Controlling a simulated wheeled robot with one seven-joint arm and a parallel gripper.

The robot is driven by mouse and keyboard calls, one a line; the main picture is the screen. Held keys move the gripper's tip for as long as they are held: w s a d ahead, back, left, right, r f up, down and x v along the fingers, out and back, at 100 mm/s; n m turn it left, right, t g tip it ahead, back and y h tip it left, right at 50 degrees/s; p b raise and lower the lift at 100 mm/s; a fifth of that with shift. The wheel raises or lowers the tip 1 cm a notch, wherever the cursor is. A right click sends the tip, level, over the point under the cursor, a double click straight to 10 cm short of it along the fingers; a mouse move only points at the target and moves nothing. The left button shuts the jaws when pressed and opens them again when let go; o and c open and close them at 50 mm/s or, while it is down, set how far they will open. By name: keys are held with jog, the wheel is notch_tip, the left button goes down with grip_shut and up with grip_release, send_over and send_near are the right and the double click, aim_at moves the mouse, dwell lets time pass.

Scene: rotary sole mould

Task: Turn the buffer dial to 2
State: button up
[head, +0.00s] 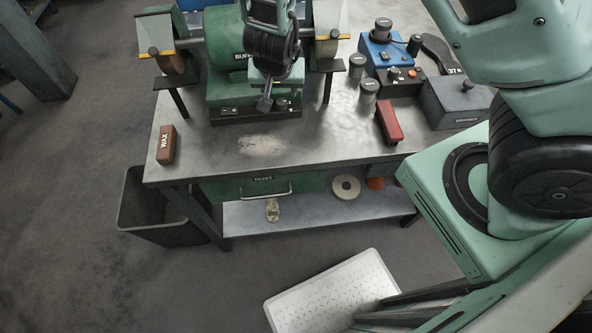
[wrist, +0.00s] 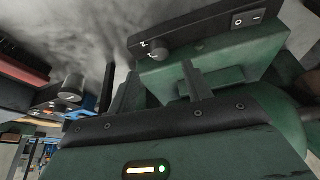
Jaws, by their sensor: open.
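The green buffer (head: 228,88) stands at the back of the bench, with a black control strip (head: 240,114) along its front. In the wrist view the strip (wrist: 205,32) carries a small dark dial (wrist: 156,51) with light marks beside it. The setting of the dial is too small to read. A rocker switch (wrist: 247,18) marked O and I sits at the strip's other end. My gripper (head: 272,103) is just in front of and above the dial end of the strip. In the wrist view its fingers (wrist: 160,72) are apart, pointing toward the dial, with nothing between them.
A brown wax block (head: 166,145) lies at the bench's left front. The bench front before the buffer is clear.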

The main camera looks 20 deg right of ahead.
aim_at(281, 102)
jog(key=b+x, duration=0.2)
jog(key=x, duration=0.5)
jog(key=shift+b, duration=0.4)
jog(key=shift+w+f+b, duration=0.15)
jog(key=shift+f+b, duration=0.2)
jog(key=shift+b, duration=0.3)
jog(key=n+y+b, duration=0.1)
jog(key=n+b, duration=0.2)
jog(key=b, duration=0.2)
jog(key=shift+r+t+b, duration=0.15)
jog(key=shift+t+b, duration=0.15)
jog(key=shift+b, duration=0.1)
jog(key=p+v, duration=1.2)
jog(key=v, duration=0.6)
jog(key=s+a+f+n+g+y+b, duration=0.1)
jog(key=s+a+n+g+b, duration=0.1)
jog(key=s+b, duration=0.4)
jog(key=s+a+f+n+g+y+b, duration=0.1)
jog(key=s+a+n+b, duration=0.3)
jog(key=s, duration=0.9)
jog(key=f+n+g+b, duration=0.1)
jog(key=n+b, duration=0.1)
jog(key=b, duration=0.1)
jog(key=shift+a+f+n+g+y, duration=0.3)
jog(key=shift+n+g, duration=0.1)
